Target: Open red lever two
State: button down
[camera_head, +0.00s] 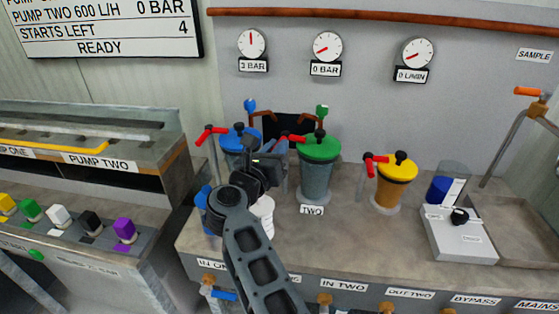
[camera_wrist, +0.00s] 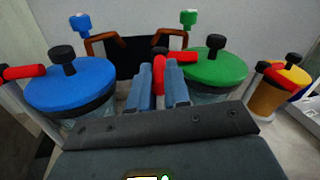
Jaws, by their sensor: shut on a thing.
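Red lever two (camera_head: 292,138) stands beside the green-lidded canister (camera_head: 318,165), which has a TWO label (camera_head: 312,210) at its foot. In the wrist view the lever (camera_wrist: 178,57) shows between and beyond my gripper's fingers, its red bar pointing right toward the green lid (camera_wrist: 215,66). My gripper (camera_head: 281,151) is shut on the lever; its blue-grey fingers also show in the wrist view (camera_wrist: 158,85). The fingers hide the lower part of the lever.
A blue-lidded canister (camera_head: 239,142) with its own red lever (camera_head: 208,132) stands to the left. A yellow-lidded canister (camera_head: 395,182) with another red lever (camera_head: 373,163) stands to the right. The bench front right of my arm is clear. The sign (camera_head: 107,25) reads READY.

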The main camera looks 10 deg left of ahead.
jog(key=m+g+h+b, duration=0.1)
jog(key=h+b, duration=0.1)
jog(key=b, duration=0.2)
jog(key=a+m+g+h+b, duration=0.1)
jog(key=m+h+b, duration=0.1)
jog(key=b, duration=0.3)
jog(key=w+a+m+g+h+b, duration=0.1)
jog(key=h+b, duration=0.1)
jog(key=b, duration=0.3)
jog(key=shift+a+f+m+h, duration=0.2)
jog(key=shift+f+m+h, duration=0.05)
jog(key=shift+m+h, duration=0.15)
jog(key=shift+w+r+g+b, duration=0.2)
jog(key=shift+g+b, duration=0.2)
jog(key=shift+b, duration=0.35)
jog(key=c, duration=1.1)
grip_release()
jog(key=shift+s, duration=0.1)
